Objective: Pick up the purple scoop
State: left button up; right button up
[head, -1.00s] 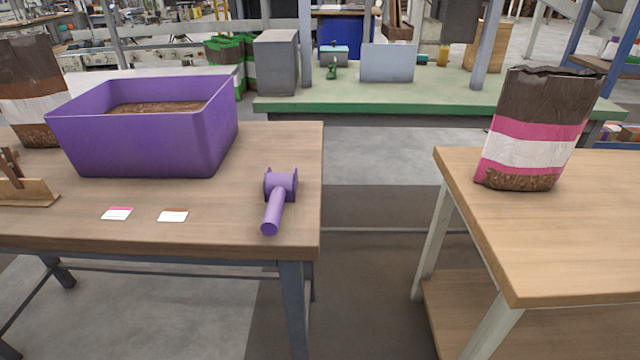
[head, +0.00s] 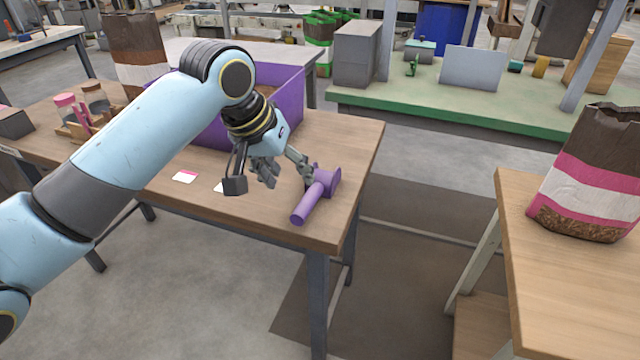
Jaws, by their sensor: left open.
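The purple scoop (head: 307,204) lies on the left wooden table near its right front corner, its handle pointing towards the front edge. My left gripper (head: 271,180) is open and empty just left of the scoop. One finger reaches close to the scoop's head and overlaps it in the picture; I cannot tell whether they touch. The other finger is further left, over the table. My right gripper is not in view.
A purple bin (head: 292,98) stands behind my left arm, partly hidden. Two small cards, one pink-edged (head: 185,177), lie left of the gripper. A brown, pink and white bag (head: 590,175) stands on the right table (head: 540,275). A gap separates the tables.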

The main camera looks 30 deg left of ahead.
aim_at(307, 195)
pick_arm(q)
jog(key=x, duration=0.7)
jog(key=b+x, duration=0.1)
jog(key=x, duration=0.2)
jog(key=shift+w+a, duration=0.1)
jog(key=shift+w, duration=0.35)
grip_shut()
